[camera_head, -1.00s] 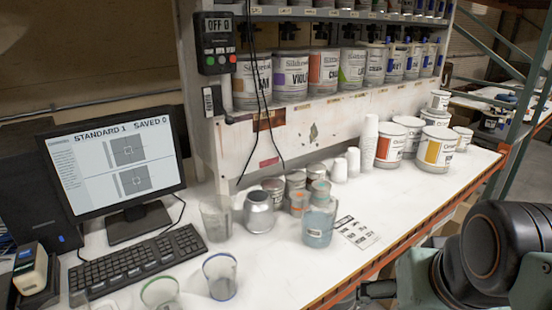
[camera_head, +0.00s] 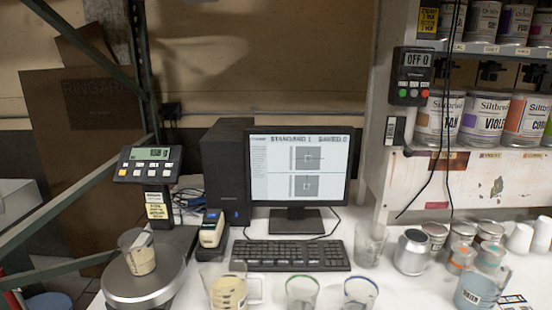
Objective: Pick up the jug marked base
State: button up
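Several clear jugs are in view, and I cannot surely read "base" on any of them. One with cream contents and dark markings (camera_head: 228,291) stands at the front of the bench, its handle to the right. A smaller cup with beige contents (camera_head: 139,257) sits on the scale pan. A jug with blue-grey contents and a small label (camera_head: 477,293) stands at the right. A green-rimmed jug (camera_head: 301,292) and a blue-rimmed jug (camera_head: 360,293) at the front look empty and are partly cut off. My gripper is not in view.
A scale (camera_head: 145,290) with a raised display (camera_head: 149,165) stands at left. A monitor (camera_head: 298,170), keyboard (camera_head: 291,254) and handheld device (camera_head: 211,229) are behind the jugs. A metal can (camera_head: 411,253) and small tins crowd the right, below the paint shelf (camera_head: 490,150).

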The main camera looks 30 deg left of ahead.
aim_at(224, 278)
jog(key=u, duration=1.5)
